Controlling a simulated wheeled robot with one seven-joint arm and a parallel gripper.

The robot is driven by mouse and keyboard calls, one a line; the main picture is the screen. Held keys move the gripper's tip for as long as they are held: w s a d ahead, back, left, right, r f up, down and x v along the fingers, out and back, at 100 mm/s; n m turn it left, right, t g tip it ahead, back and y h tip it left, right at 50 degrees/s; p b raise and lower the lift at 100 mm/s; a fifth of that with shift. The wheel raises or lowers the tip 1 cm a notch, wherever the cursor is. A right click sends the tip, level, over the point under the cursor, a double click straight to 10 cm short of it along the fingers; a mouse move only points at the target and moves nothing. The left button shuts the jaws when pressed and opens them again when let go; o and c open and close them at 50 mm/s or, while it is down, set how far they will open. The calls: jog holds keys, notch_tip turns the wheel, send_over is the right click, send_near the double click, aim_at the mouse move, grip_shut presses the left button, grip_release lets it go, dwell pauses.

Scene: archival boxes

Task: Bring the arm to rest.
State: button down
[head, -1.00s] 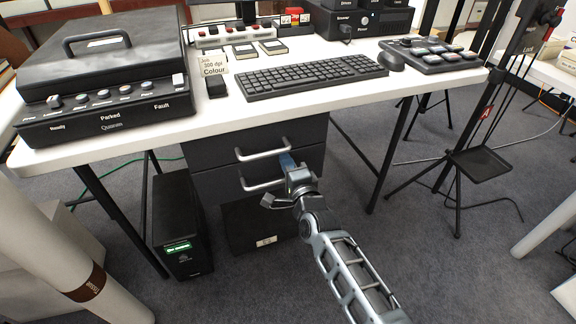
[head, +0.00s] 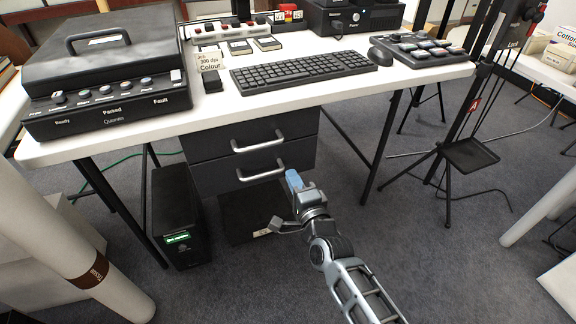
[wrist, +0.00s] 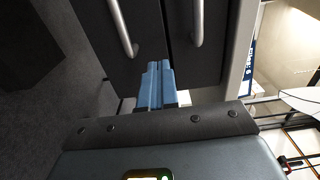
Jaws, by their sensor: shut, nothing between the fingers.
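My gripper (head: 293,181) is in front of the drawer unit under the desk, low and just right of the lower drawer handle (head: 260,175). Its blue fingers are shut together and empty. In the wrist view the fingers (wrist: 156,86) point at the drawer fronts, apart from the two metal handles. My arm reaches in from the lower right of the head view. The upper drawer (head: 228,139) and lower drawer (head: 215,178) look closed.
The white desk (head: 330,92) carries a black scanner (head: 110,75), a keyboard (head: 300,68) and a button panel (head: 425,50). A black computer tower (head: 178,215) stands left of the drawers. A stand with a small tray (head: 470,154) is at right. Carpet between is clear.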

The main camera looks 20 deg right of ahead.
jog(key=s+d+f+n+g, duration=0.15)
jog(key=s+n, duration=0.45)
jog(key=s, duration=1.7)
jog(key=s+d+r+n, duration=0.1)
jog(key=s+r+n, duration=0.2)
jog(key=s, duration=0.5)
jog(key=s+r+n, duration=0.3)
jog(key=s+n, duration=0.1)
jog(key=s, duration=0.4)
jog(key=s+r+n+g, duration=0.2)
jog(key=s+r+n, duration=0.3)
jog(key=s+r, duration=0.4)
notch_tip(320, 180, up, 18)
jog(key=p, duration=1.7)
jog(key=shift+w+a, duration=0.15)
jog(key=shift+w, duration=0.05)
